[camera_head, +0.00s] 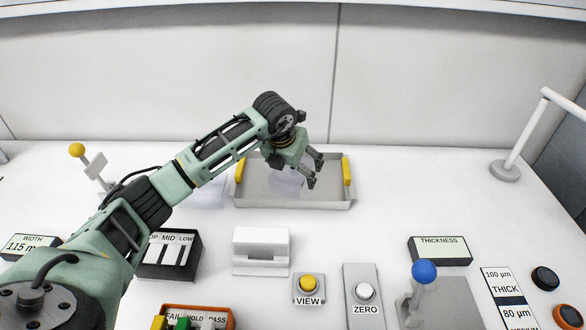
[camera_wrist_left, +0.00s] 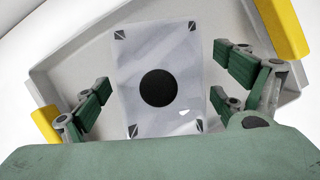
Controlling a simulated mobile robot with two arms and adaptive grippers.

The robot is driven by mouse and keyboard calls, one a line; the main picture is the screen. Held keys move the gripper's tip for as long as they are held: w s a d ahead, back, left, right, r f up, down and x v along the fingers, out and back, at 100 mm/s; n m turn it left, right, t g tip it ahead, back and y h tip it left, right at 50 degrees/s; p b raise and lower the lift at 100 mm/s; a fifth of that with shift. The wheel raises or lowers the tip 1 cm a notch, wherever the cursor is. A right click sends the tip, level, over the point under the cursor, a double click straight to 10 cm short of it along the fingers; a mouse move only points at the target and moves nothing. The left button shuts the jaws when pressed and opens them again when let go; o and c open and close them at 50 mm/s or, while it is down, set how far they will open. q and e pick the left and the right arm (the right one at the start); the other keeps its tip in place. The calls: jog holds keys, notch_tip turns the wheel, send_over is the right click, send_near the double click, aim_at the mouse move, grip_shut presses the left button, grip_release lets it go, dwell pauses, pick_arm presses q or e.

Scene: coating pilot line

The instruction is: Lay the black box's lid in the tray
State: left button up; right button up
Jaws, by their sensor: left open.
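The grey tray (camera_head: 320,196) with yellow handles stands at the back middle of the table; its wall also shows in the left wrist view (camera_wrist_left: 75,50). In it lies a pale rectangular sheet (camera_wrist_left: 158,55) with a black disc and dark corner marks. My left gripper (camera_head: 313,171) is open over the tray, fingers apart on either side of the sheet in the left wrist view (camera_wrist_left: 165,95). A black box (camera_head: 193,262) with white keys sits at front left, partly behind my left arm. I cannot make out a separate black lid. My right gripper is out of view.
A white block-shaped holder (camera_head: 261,255), a VIEW button (camera_head: 309,283) and a ZERO button (camera_head: 363,291) stand in front of the tray. A blue-knobbed lever (camera_head: 424,272) and a THICKNESS display (camera_head: 440,250) are at right.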

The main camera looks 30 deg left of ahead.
pick_arm(q)
jog(key=shift+r, duration=0.25)
jog(key=shift+s+r, duration=0.1)
jog(key=shift+r, duration=0.25)
jog(key=b+v, duration=0.1)
jog(key=v, duration=1)
